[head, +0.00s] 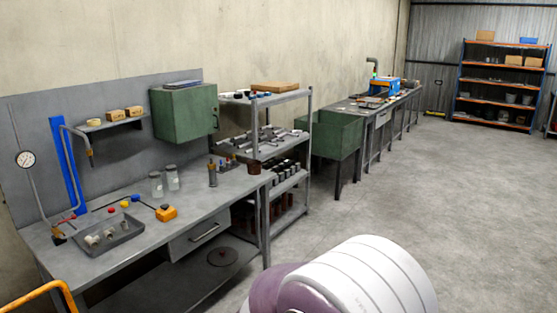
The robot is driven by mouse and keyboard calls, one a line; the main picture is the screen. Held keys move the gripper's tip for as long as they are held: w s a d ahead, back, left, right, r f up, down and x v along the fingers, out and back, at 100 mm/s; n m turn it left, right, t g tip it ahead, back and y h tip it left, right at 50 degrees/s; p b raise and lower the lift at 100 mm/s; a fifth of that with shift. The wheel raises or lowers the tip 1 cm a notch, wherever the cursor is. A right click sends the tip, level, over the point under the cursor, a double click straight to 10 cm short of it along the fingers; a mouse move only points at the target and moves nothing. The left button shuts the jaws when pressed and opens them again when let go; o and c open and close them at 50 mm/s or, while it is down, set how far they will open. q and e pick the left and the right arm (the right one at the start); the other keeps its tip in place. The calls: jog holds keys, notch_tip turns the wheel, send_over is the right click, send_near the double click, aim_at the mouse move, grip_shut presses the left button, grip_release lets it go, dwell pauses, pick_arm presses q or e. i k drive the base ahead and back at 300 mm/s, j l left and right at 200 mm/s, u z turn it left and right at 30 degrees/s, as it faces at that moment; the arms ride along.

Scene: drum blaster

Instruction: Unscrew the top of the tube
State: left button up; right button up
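No tube can be told for certain. A small upright brown cylinder (212,175) with a narrower top stands on the near grey workbench (215,205), towards its right end. Two clear jars with grey lids, a left one (156,184) and a right one (172,177), stand left of it. Neither of my grippers shows in the head view, and nothing is seen being held.
A grey tray (128,234) with metal parts and a yellow-orange tool (166,213) lie on the bench. A metal shelf rack (309,130) stands beyond it. A green cabinet (184,112) hangs above. The concrete floor (440,190) at right is clear.

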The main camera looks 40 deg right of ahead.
aim_at(211, 173)
jog(key=i+l+z, duration=0.3)
jog(key=i+l, duration=0.15)
jog(key=i, duration=0.3)
jog(key=i+l+z, duration=0.3)
jog(key=i, duration=0.45)
jog(key=i+z, duration=0.3)
jog(key=i, duration=0.5)
jog(key=i+l, duration=0.1)
jog(key=i, duration=0.5)
